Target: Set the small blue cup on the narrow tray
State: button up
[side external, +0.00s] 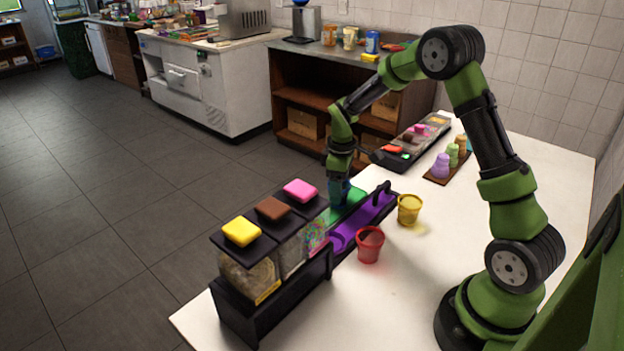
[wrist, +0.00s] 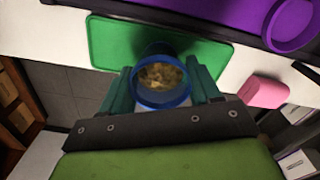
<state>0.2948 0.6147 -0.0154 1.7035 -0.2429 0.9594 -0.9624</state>
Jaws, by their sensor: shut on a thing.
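The small blue cup (wrist: 162,101) shows in the wrist view with yellowish-brown contents inside. My gripper (wrist: 163,88) is shut on it, one teal finger on each side. A flat green tray (wrist: 108,45) lies beyond and beneath the cup; I cannot tell whether the cup touches it. A long purple tray (side external: 343,238) lies beside the green one, and it also shows in the wrist view (wrist: 225,12). In the side view my gripper (side external: 338,193) points down at the green tray (side external: 352,198), and the cup is hard to separate from the fingers.
A red cup (side external: 369,245) and a yellow cup (side external: 409,210) stand beside the purple tray. A dark tray (side external: 412,145) and a small board with coloured cups (side external: 441,167) stand behind. The right tabletop is clear.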

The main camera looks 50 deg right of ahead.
jog(key=o, duration=1.2)
jog(key=shift+f, duration=0.1)
jog(key=shift+c, duration=0.2)
notch_tip(320, 180, up, 12)
jog(key=s+a+r+m+t, duration=0.3)
jog(key=s+a+r, duration=0.4)
jog(key=a+r, duration=0.15)
jog(key=s+a+m+t+y, duration=0.2)
jog(key=s+a+m+t, duration=0.2)
jog(key=s+a, duration=0.4)
jog(key=s+m, duration=0.1)
jog(key=s, duration=0.3)
jog(key=shift+a+r+m, duration=0.15)
jog(key=shift+r+m, duration=0.15)
jog(key=shift+r, duration=0.1)
